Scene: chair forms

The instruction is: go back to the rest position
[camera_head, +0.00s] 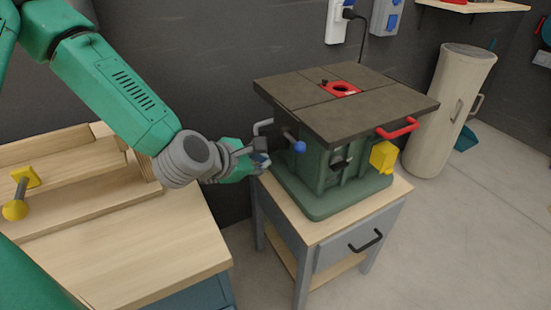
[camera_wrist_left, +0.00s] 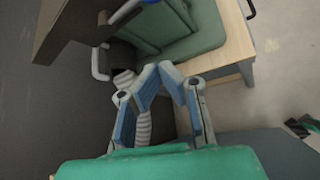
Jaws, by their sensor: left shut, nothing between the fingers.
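My left arm reaches in from the left in the head view, and my left gripper (camera_head: 260,159) is beside the left side of a green machine (camera_head: 318,175) with a dark top. The gripper is shut and holds nothing. In the left wrist view the fingers (camera_wrist_left: 162,74) meet at their tips, with the green machine body (camera_wrist_left: 205,25) beyond them. I cannot tell whether the fingertips touch the machine. My right gripper is not in view.
The machine's dark top (camera_head: 310,90) overhangs near my gripper, with a blue knob (camera_head: 299,147) and grey handle (camera_head: 263,126) close by. A wood-topped stand (camera_head: 318,229) carries the machine. A wooden workbench (camera_head: 150,255) lies below my arm. A beige cylinder (camera_head: 447,110) stands at right.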

